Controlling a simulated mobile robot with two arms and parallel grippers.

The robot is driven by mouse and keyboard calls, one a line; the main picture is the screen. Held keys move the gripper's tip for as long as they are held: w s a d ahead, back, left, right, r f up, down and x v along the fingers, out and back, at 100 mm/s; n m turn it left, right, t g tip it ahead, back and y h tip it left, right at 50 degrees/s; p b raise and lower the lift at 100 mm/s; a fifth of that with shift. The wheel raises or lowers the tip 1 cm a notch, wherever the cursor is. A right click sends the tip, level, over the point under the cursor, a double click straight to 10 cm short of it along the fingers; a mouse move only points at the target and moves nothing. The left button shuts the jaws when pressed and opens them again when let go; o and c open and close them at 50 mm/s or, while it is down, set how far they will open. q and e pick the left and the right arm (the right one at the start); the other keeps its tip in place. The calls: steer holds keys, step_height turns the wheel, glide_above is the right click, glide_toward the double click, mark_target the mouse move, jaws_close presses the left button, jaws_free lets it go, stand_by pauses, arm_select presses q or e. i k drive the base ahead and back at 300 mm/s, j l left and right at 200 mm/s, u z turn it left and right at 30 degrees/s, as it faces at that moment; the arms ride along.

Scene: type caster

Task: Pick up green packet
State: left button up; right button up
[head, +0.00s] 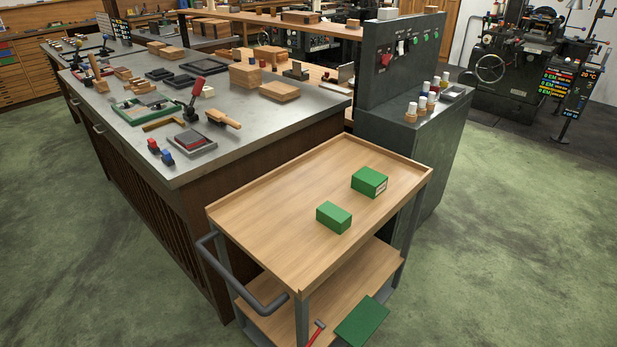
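Two green box-shaped packets lie on the wooden top of a cart. The nearer, plain green packet (334,217) sits near the middle of the top. The other green packet (369,182) is farther back and to the right, with a pale label on its front side. The two packets are apart. A larger flat green item (362,322) lies on the cart's lower shelf, partly cut off by the picture's bottom edge. I cannot tell which one the task means. Neither of my grippers shows in the head view.
The cart (262,212) has a raised rim and a grey handle (243,285) at its left. A workbench (250,112) with many tools stands behind it, and a dark cabinet (425,150) stands to the right. Green floor (520,250) is clear at the right.

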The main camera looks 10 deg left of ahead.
mark_target(369, 183)
steer(key=i+l+u, duration=0.2)
steer(key=l+u, duration=0.25)
steer(key=l, duration=0.2)
steer(key=i+l+u, duration=0.1)
steer(key=l+u, duration=0.35)
steer(key=l, duration=0.2)
steer(key=l+u, duration=0.4)
steer(key=l, duration=0.25)
